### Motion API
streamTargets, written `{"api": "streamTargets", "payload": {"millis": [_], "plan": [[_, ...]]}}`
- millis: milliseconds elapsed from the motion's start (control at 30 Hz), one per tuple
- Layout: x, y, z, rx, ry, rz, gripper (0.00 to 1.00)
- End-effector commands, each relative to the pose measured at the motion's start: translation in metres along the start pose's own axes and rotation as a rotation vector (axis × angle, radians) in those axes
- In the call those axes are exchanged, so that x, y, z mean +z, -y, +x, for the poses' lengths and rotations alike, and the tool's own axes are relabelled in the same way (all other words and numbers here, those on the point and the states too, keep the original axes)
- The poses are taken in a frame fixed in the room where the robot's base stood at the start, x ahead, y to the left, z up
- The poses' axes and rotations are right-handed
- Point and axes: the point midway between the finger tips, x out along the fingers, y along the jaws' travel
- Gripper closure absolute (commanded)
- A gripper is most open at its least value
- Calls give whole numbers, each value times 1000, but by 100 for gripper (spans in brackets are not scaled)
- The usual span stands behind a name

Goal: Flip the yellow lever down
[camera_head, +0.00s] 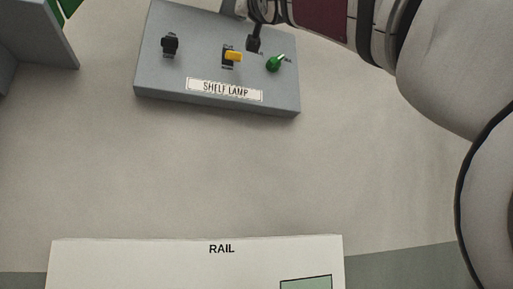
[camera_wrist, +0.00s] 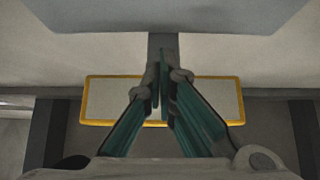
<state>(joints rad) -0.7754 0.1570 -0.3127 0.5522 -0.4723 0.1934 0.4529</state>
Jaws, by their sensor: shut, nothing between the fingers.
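The yellow lever (camera_head: 234,56) sits in the middle of a grey panel (camera_head: 180,74) labelled "SHELF LAMP", between a black lever (camera_head: 170,44) on the left and a green lever (camera_head: 275,63) on the right. My gripper (camera_head: 254,43) shows at the panel's far side, just above and right of the yellow lever; I cannot tell whether it touches anything. In the wrist view my gripper (camera_wrist: 160,92) is shut and empty, its fingertips close together. The yellow lever does not show in the wrist view.
A white board (camera_head: 130,262) labelled "RAIL" lies at the front. A grey block (camera_head: 40,40) stands at the far left. The pale surface between panel and board is clear. A yellow-rimmed pale plate (camera_wrist: 100,100) shows behind my fingers in the wrist view.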

Motion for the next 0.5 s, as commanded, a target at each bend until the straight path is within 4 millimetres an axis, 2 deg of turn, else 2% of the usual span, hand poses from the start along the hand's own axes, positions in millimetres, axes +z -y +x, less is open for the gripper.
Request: {"api": "streamTargets", "payload": {"millis": [33,500], "plan": [[6,0,-6,-1,-1,2,100],[30,0,-40,-1,-1,2,100]]}}
